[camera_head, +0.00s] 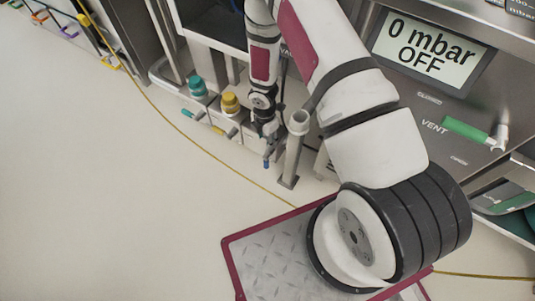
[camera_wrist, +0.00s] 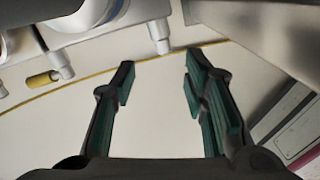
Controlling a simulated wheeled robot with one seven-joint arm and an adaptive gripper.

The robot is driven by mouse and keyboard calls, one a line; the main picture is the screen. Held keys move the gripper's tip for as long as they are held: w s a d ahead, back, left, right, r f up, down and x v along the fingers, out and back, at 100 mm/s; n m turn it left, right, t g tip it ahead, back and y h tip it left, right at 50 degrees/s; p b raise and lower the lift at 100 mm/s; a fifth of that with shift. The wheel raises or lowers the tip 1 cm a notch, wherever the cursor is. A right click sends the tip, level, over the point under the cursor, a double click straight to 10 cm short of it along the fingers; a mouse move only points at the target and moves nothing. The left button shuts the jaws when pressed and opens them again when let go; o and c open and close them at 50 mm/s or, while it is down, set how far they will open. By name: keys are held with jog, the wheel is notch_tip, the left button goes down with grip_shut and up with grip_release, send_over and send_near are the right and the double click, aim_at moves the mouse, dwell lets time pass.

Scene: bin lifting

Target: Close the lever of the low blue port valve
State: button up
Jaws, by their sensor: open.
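The small blue lever (camera_head: 267,162) shows in the head view at the low row of ports, just below my gripper (camera_head: 268,130). It points roughly down in the picture; its valve body is mostly hidden behind my gripper. In the wrist view my gripper (camera_wrist: 163,85) is open, with two dark fingers and teal pads, and nothing between them but pale floor. A white port stub (camera_wrist: 160,36) lies just beyond the fingertips, apart from them. No blue lever can be made out in the wrist view.
A yellow lever (camera_head: 224,131) and a teal lever (camera_head: 192,114) sit left of the blue one. A grey post (camera_head: 295,150) stands close on the right. A yellow line (camera_head: 160,110) crosses the floor. The floor at left is clear.

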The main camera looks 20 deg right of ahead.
aim_at(266, 160)
jog(key=f, duration=0.3)
jog(key=shift+s+a+n, duration=0.2)
jog(key=shift+s+n, duration=0.1)
jog(key=shift+n, duration=0.1)
notch_tip(266, 160, down, 13)
jog(key=b, duration=0.6)
grip_shut()
